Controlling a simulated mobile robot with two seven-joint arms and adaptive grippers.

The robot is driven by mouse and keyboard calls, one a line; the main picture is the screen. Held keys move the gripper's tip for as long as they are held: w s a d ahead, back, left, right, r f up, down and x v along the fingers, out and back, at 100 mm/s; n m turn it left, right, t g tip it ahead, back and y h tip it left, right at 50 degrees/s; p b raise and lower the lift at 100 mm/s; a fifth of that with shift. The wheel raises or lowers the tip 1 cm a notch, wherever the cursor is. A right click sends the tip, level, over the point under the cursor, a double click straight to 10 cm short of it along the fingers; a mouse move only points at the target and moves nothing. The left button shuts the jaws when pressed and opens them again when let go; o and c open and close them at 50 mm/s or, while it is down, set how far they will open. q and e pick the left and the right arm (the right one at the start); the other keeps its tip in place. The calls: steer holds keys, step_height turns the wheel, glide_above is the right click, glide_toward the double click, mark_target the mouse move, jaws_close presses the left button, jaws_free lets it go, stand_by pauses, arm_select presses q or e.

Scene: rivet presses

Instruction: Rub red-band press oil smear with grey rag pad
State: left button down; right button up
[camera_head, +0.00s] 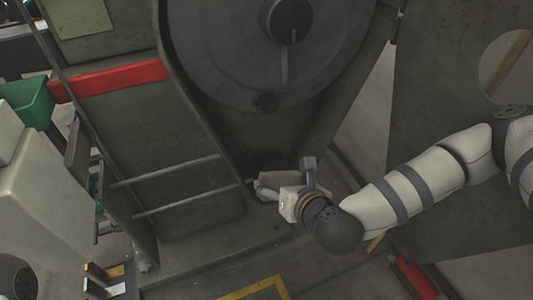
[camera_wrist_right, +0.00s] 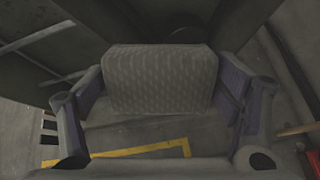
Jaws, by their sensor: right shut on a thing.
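The press with the red band (camera_head: 110,79) fills the middle of the head view, with a large dark wheel (camera_head: 215,75) on its face. My right gripper (camera_head: 277,187) is low in front of the press, below the wheel. It is shut on the grey rag pad (camera_wrist_right: 162,80), a textured block between both fingers in the right wrist view. The pad shows small in the head view (camera_head: 283,178). I cannot make out the oil smear for certain. A dark rounded patch (camera_wrist_right: 186,33) shows just beyond the pad. I cannot tell whether the pad touches the press. My left gripper is out of view.
Two metal rails (camera_head: 175,171) cross the press's left side. A green bin (camera_head: 28,101) and a pale box-like body (camera_head: 40,190) stand at left. A red object (camera_head: 413,277) lies at lower right. Yellow floor marking (camera_head: 255,288) borders open floor in front.

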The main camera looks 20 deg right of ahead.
mark_target(251, 102)
steer(key=w+r+n+t+b, duration=0.1)
steer(key=w+r+t+b, duration=0.1)
steer(key=b, duration=0.1)
steer(key=w+a+r+n+t+b, duration=0.1)
steer(key=w+t+b, duration=0.1)
steer(key=b, duration=0.1)
steer(key=shift+w+r+y, duration=0.15)
steer(key=shift+r+y, duration=0.2)
steer(key=shift+y, duration=0.05)
steer(key=r+t+b, duration=0.1)
steer(key=r, duration=0.1)
steer(key=r+t+b, duration=0.1)
steer(key=r+b, duration=0.1)
steer(key=w+r+n+b, duration=0.1)
steer(key=r, duration=0.2)
steer(key=shift+a+t+b, duration=0.1)
steer(key=shift+t+b, duration=0.3)
steer(key=shift+w+r, duration=0.15)
steer(key=shift+w, duration=0.2)
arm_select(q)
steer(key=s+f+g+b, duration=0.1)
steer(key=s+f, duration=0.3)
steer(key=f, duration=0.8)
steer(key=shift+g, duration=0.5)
arm_select(e)
steer(key=shift+w, duration=2.6)
